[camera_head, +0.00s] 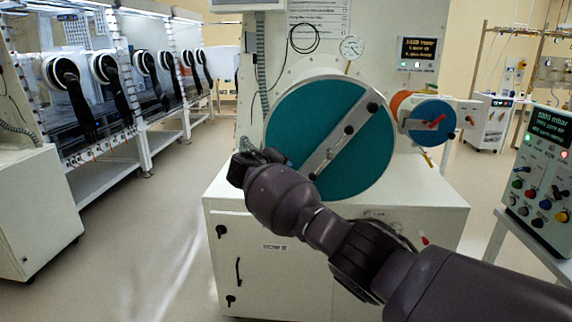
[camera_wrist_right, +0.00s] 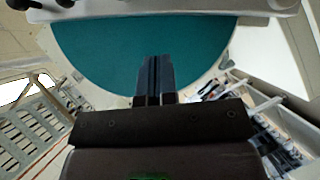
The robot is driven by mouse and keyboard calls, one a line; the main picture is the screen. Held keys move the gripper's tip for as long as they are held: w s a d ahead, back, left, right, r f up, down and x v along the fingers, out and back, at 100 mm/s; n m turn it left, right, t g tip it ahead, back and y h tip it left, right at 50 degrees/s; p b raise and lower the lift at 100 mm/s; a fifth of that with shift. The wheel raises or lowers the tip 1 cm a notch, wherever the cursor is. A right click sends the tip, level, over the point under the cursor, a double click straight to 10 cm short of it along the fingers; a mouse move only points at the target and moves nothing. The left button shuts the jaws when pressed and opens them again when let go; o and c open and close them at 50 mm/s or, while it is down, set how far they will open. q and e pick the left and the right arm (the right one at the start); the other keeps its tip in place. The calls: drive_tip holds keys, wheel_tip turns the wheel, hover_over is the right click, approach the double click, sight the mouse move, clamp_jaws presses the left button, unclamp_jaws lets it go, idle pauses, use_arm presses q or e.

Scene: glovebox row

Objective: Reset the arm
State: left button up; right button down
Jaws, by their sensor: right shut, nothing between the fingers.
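My right arm comes in from the lower right of the head view and reaches across the front of the white cabinet. My right gripper (camera_head: 250,160) is at the left edge of the large round teal door (camera_head: 300,112). In the right wrist view the fingers (camera_wrist_right: 155,78) are together with nothing between them, and the teal door (camera_wrist_right: 100,52) fills the view beyond them. I cannot tell whether the fingertips touch the door. A grey bar (camera_head: 340,143) with dark knobs crosses the door diagonally. My left gripper is not in view.
A small blue round door (camera_head: 434,121) with a red handle sits right of the teal door. A control panel (camera_head: 540,165) with coloured knobs stands at the far right. Gloveboxes with black gloves (camera_head: 117,85) line the left. Open floor (camera_head: 140,240) lies left of the white cabinet (camera_head: 300,275).

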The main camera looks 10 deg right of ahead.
drive_tip(key=a+r+n+t+y, duration=0.2)
drive_tip(key=a+r+t+y, duration=0.1)
drive_tip(key=a+y, duration=0.25)
drive_tip(key=a+r+n+t+y, duration=0.2)
drive_tip(key=a+n+t+y, duration=0.15)
drive_tip(key=a, duration=0.25)
drive_tip(key=s+d+f+m+g, duration=0.1)
drive_tip(key=s+d+f+m, duration=0.1)
drive_tip(key=s+d+f, duration=0.6)
drive_tip(key=s+d+f+m+g+y, duration=0.1)
drive_tip(key=s+d+f, duration=0.7)
drive_tip(key=s+f, duration=1.2)
drive_tip(key=s+d+f+m+g, duration=0.3)
drive_tip(key=s+f, duration=1.1)
drive_tip(key=s, duration=1.1)
drive_tip(key=d+m, duration=0.2)
drive_tip(key=d, duration=0.3)
drive_tip(key=shift+d+y, duration=0.2)
drive_tip(key=shift+y, duration=0.2)
